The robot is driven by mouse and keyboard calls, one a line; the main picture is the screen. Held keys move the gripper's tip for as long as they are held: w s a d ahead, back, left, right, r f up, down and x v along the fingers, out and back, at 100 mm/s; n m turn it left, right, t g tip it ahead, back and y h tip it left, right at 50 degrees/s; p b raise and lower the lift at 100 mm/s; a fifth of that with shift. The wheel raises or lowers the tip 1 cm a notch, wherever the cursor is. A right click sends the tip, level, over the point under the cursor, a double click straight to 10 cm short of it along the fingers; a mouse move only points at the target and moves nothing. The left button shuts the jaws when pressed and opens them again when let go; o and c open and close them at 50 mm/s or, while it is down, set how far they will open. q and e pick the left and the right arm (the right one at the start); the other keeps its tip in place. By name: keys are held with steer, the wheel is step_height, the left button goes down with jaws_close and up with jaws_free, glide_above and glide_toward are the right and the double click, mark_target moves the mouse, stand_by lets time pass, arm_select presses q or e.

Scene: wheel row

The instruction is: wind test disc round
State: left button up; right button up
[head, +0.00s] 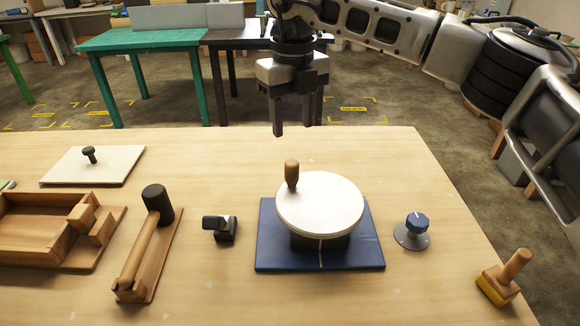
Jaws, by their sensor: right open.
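The test disc (325,204) is a round white plate on a dark hub, set on a blue base board (275,257) on the table. A wooden handle (292,174) stands upright near the disc's far left edge. A short pale line shows on the base in front of the hub. My right gripper (293,130) points down, open and empty, above and behind the disc. It is apart from the handle. My left gripper is not in view.
A blue knob (417,223) on a grey round base stands right of the disc. A wooden stamp-like block (500,284) is at the lower right. A small black object (221,228), a mallet (157,205), a wooden box (35,228) and a pale board with a knob (95,168) lie left.

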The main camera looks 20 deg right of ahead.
steer(key=p, duration=0.1)
glide_toward(288, 192)
steer(key=f, duration=0.1)
steer(key=w+d+f, duration=0.1)
steer(key=f, duration=0.3)
steer(key=shift+w+d+f, duration=0.2)
steer(key=shift+f, duration=0.05)
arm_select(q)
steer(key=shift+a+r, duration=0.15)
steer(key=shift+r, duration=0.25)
arm_select(e)
steer(key=shift+f, duration=0.6)
